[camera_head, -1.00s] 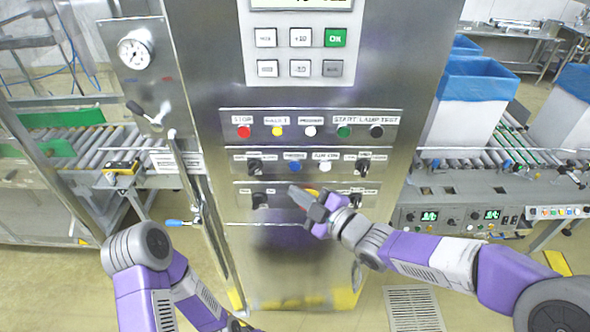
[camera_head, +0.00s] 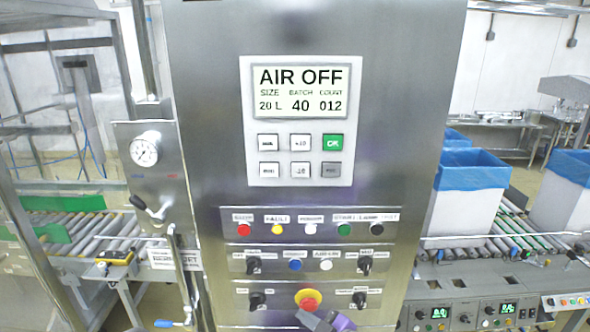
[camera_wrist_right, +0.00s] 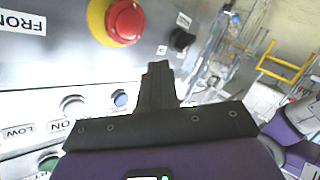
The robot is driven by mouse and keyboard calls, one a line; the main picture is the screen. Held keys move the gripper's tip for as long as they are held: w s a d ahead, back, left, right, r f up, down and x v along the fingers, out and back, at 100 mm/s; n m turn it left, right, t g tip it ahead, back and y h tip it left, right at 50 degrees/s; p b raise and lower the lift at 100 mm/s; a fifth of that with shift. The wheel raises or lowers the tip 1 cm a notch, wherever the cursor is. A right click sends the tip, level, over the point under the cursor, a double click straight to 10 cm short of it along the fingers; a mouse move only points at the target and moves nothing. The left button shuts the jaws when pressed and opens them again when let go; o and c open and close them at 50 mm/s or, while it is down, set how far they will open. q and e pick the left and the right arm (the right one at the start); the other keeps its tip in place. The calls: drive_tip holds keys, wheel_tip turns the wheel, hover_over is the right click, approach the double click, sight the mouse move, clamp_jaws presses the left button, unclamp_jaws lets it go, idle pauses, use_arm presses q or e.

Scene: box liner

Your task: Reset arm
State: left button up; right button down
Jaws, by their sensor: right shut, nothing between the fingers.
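My right gripper (camera_head: 325,321) is at the bottom edge of the head view, in front of the steel control cabinet (camera_head: 205,95). Its dark fingers are together and empty in the wrist view (camera_wrist_right: 157,82). The red emergency stop button (camera_head: 309,299) on its yellow ring is just above and left of the gripper. The button is also near the top of the wrist view (camera_wrist_right: 123,20), apart from the fingertips. Most of my right arm is out of the head view, and my left gripper does not show.
The cabinet's display (camera_head: 299,91) reads AIR OFF, size 20 L, batch 40, count 012. Several knobs and buttons sit beside the gripper. A pressure gauge panel (camera_head: 144,149) is at left. Blue-lined boxes (camera_head: 470,190) stand on the right conveyor.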

drive_tip(key=s+d+f+m+g+h+b, duration=0.1)
drive_tip(key=s+f+m+g, duration=0.15)
drive_tip(key=f, duration=0.65)
drive_tip(key=s+d+f+m+g+h, duration=0.15)
drive_tip(key=f+m, duration=0.25)
drive_tip(key=f, duration=0.4)
drive_tip(key=s+d+f+m+g+h+b, duration=0.1)
drive_tip(key=s+d+f+m+h, duration=0.2)
drive_tip(key=f, duration=0.6)
drive_tip(key=s+d+f+m+g+b, duration=0.1)
drive_tip(key=s+f+m+g, duration=0.5)
drive_tip(key=s+f, duration=0.7)
drive_tip(key=shift+s+d+f+m+b, duration=0.15)
drive_tip(key=shift+s+f+m+b, duration=0.2)
drive_tip(key=shift+s+m, duration=0.55)
drive_tip(key=shift+s+h, duration=0.15)
drive_tip(key=shift+h, duration=0.1)
